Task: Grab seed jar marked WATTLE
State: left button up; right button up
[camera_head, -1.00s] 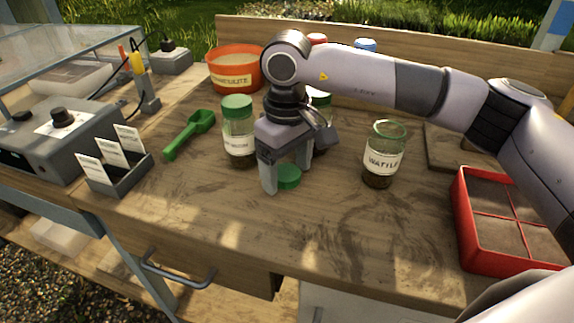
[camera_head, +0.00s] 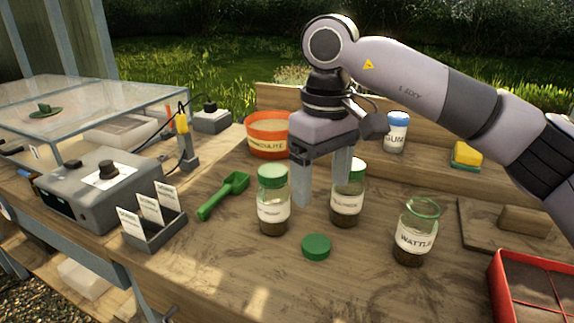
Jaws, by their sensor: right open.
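The WATTLE jar (camera_head: 414,240) stands upright and without a lid on the bench at the right, dark seed in its bottom. A loose green lid (camera_head: 316,247) lies flat on the bench to its left. My right gripper (camera_head: 322,190) is open and empty, pointing down above the bench, up and to the left of the WATTLE jar and apart from it. Two other jars with green lids, one on the left (camera_head: 272,205) and one partly behind a finger (camera_head: 348,203), stand close to it; their labels are hard to read. My left gripper is not in view.
A green scoop (camera_head: 222,196) and a grey card holder (camera_head: 155,232) are at the left. An orange pot (camera_head: 267,137) and a blue-lidded GUM jar (camera_head: 396,133) stand behind. A red tray (camera_head: 530,287) and a wooden board (camera_head: 485,228) are right of the WATTLE jar.

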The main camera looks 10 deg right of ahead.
aim_at(419, 221)
jog(key=k, duration=1)
